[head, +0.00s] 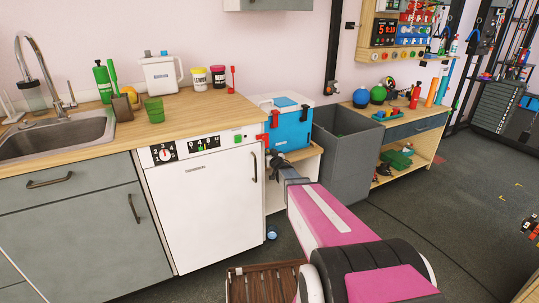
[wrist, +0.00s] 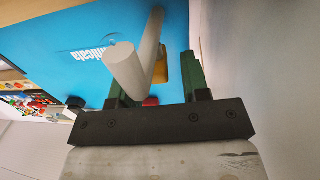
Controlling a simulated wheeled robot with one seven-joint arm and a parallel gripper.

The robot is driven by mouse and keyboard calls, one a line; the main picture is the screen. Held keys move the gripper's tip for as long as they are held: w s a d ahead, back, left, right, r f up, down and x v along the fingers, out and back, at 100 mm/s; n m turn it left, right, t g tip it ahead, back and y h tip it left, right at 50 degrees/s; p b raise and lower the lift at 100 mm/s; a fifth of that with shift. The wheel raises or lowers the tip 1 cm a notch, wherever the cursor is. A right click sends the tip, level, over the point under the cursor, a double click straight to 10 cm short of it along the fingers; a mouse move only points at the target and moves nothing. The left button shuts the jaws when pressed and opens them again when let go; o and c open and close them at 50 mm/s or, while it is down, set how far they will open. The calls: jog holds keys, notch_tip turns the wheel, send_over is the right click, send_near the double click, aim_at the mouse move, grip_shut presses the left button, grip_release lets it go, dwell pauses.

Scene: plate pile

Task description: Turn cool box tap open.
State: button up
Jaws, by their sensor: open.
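The cool box (head: 292,129) is blue with a white lid and stands on a low shelf between the white appliance and a grey bin. Red parts (head: 275,119) show at its left front; I cannot tell which is the tap. In the wrist view the blue face (wrist: 80,45) carries white upside-down lettering. My gripper (wrist: 157,80) is open, its two green fingers pointing at this face. A white bar (wrist: 128,70) crosses in front of the left finger, with small yellow (wrist: 161,66) and red (wrist: 151,101) parts between the fingers. Contact is unclear.
The white appliance (head: 205,205) stands left of the cool box under the wooden counter (head: 195,106). The grey bin (head: 345,165) stands close on the right. Open floor lies to the right.

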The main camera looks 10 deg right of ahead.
grip_shut()
jog(key=shift+d+n+y, duration=0.1)
jog(key=shift+n+y, duration=0.2)
jog(key=shift+y, duration=0.1)
jog(key=shift+n+g+y, duration=0.3)
jog(key=shift+n+y, duration=0.1)
jog(key=shift+y, duration=0.2)
grip_release()
jog(key=shift+s, duration=0.1)
